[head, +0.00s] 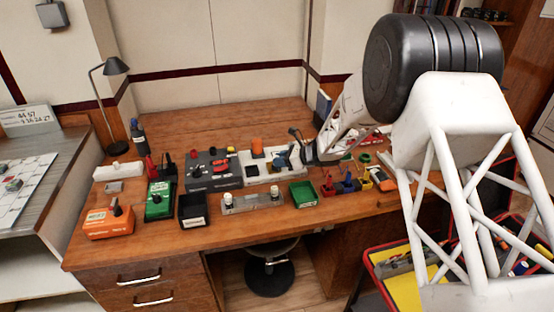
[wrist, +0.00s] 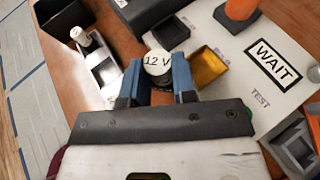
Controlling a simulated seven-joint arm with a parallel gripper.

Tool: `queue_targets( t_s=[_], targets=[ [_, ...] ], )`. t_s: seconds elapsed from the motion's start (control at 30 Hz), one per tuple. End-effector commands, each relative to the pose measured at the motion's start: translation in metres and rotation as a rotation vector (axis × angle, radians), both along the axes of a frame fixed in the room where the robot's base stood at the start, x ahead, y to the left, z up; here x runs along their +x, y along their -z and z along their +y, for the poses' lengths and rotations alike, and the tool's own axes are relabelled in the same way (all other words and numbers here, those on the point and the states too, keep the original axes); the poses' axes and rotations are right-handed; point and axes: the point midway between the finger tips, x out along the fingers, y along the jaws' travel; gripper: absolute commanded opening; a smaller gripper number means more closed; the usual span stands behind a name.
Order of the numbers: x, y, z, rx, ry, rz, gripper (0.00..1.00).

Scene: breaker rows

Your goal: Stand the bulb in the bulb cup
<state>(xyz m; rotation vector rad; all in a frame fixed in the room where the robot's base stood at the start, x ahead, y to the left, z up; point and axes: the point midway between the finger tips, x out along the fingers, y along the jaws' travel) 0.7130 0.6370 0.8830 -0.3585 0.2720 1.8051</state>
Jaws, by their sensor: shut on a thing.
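In the wrist view, my gripper (wrist: 156,75) has its two blue fingers closed on the bulb (wrist: 157,62). The bulb has a round white top marked "12 V"; its lower part is hidden, so I cannot tell whether it touches anything. A white board (wrist: 250,75) marked "WAIT" and "TEST" lies beneath and to the right. I cannot tell which is the bulb cup.
An orange upright part (head: 257,146) stands on the board. A grey rack (head: 252,203) with two white-topped pieces, a green tray (head: 302,193) and a black bin (head: 193,210) stand in front. A dark grey unit (head: 213,170) is left. The desk's back is clear.

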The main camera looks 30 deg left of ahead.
Motion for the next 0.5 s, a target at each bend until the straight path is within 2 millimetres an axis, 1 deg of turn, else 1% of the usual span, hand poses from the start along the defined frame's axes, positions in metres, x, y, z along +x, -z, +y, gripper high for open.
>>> queue_targets(
  t_s=[0.3, 0.5],
  targets=[
    [0.029, 0.005, 0.026, 0.0, 0.0, 0.001, 0.03],
    [0.04, 0.005, 0.035, 0.0, 0.001, 0.001, 0.03]
  ],
)
